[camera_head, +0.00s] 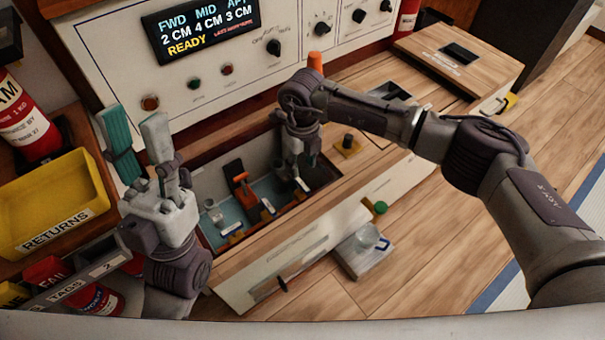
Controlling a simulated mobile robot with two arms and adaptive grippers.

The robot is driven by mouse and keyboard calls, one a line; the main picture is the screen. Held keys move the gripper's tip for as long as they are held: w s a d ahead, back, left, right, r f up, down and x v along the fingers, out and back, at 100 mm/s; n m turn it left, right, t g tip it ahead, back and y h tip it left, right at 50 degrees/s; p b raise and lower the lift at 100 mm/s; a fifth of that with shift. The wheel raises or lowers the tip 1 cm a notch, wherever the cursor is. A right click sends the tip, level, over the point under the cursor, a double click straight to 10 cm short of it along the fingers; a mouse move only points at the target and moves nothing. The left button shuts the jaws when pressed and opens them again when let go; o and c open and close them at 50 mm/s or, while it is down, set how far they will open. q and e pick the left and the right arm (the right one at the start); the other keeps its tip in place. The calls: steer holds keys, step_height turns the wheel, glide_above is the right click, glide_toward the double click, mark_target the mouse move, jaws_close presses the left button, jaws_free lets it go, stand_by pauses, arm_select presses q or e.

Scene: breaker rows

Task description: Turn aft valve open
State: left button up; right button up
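My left gripper (133,122) points up at the left, in front of the console; its two fingers stand apart with nothing between them. My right gripper (301,181) points down into the right end of an open well (196,180) in the bench. Its fingers are partly in shadow, so I cannot tell whether they are open or shut on a part there. Inside the well stand an orange-topped lever (240,179) and several small fittings with white tags (268,206). The tags are too small to read, so I cannot tell which fitting is the aft valve.
The console display (203,38) reads FWD 2 CM, MID 4 CM, AFT 3 CM, READY. A yellow RETURNS bin (35,195) is at left, with a red extinguisher (25,120) behind. A wooden box (458,55) stands at upper right. Floor at right is open.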

step_height(320, 180, up, 4)
steer(key=shift+f, duration=0.1)
stand_by(0.6)
